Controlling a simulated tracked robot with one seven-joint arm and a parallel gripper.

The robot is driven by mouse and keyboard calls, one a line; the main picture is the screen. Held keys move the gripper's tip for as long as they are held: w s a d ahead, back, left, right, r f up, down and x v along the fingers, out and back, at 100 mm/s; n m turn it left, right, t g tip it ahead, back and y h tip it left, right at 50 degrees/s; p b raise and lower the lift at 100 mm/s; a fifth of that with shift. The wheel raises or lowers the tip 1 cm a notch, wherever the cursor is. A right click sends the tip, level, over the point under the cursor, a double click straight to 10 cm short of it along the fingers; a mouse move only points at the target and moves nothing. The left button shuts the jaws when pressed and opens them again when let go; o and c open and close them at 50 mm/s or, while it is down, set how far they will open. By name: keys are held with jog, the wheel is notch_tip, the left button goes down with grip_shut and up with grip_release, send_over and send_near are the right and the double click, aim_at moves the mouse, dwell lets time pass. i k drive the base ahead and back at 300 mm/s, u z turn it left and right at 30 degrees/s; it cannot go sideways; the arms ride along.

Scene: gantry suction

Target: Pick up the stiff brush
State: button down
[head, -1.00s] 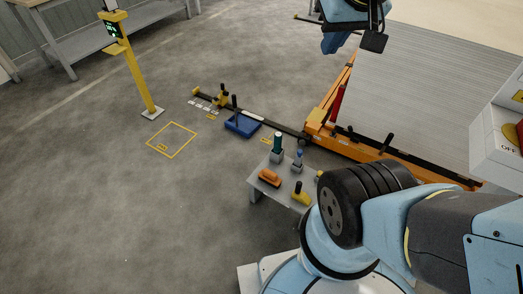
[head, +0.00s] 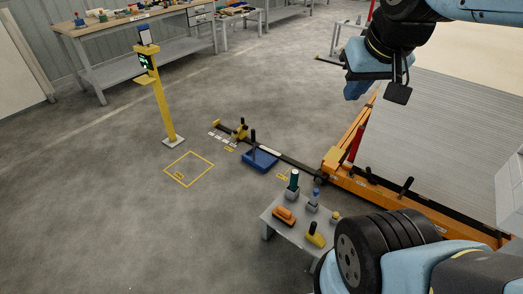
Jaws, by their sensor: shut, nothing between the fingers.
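A small grey table (head: 275,233) stands low in front of me and carries several small tools. An orange block-shaped tool (head: 284,215) lies near its left edge and looks like a brush. A yellow tool with a dark upright handle (head: 314,236) stands at the near edge. The bristles are too small to see, so I cannot tell for sure which of the two is the stiff brush. My gripper (head: 356,91) is raised high at the upper right, far from the table. It is shut and touches nothing.
A blue tray (head: 260,160) lies by a dark rail on the floor. An orange frame (head: 349,170) holds a large grey panel at the right. A yellow post (head: 164,105) stands left, near a workbench (head: 118,35).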

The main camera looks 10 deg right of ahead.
aim_at(282, 214)
jog(key=z, duration=1)
jog(key=k, duration=1)
jog(key=u, duration=0.75)
jog(key=i, duration=1)
